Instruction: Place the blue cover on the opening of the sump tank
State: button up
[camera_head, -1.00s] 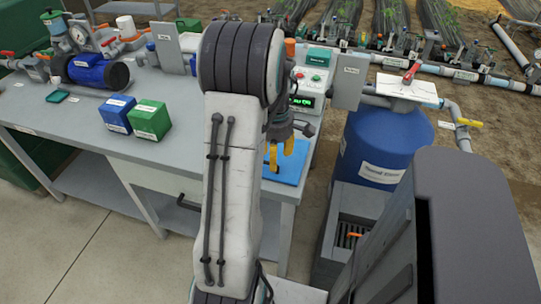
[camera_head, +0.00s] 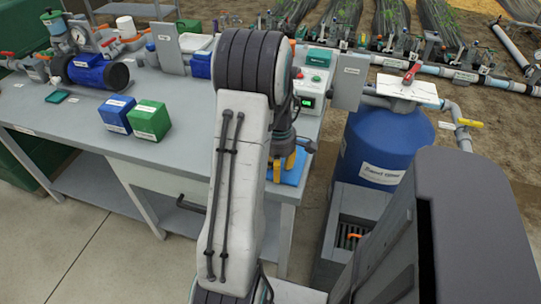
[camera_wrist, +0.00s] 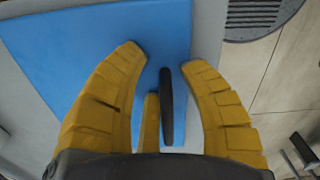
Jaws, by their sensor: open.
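The flat blue cover (camera_head: 297,172) lies near the right end of the grey bench, partly hidden by my arm. It also shows in the wrist view (camera_wrist: 60,45), with an upright black handle (camera_wrist: 166,105). My gripper (camera_head: 284,170) is at the cover. In the wrist view its yellow fingers (camera_wrist: 165,62) are spread, with the handle between them and visible gaps on both sides. I cannot tell how far the fingertips are above the cover.
The bench (camera_head: 60,115) carries blue and green boxes (camera_head: 150,120), a pump (camera_head: 95,72) and a control box (camera_head: 312,85). A blue barrel (camera_head: 383,140) with a pipe stands behind the grey tank. A dark slotted part (camera_wrist: 255,15) shows beside the cover.

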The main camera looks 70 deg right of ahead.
grip_shut()
jog(key=shift+r, duration=0.1)
dwell(0.5)
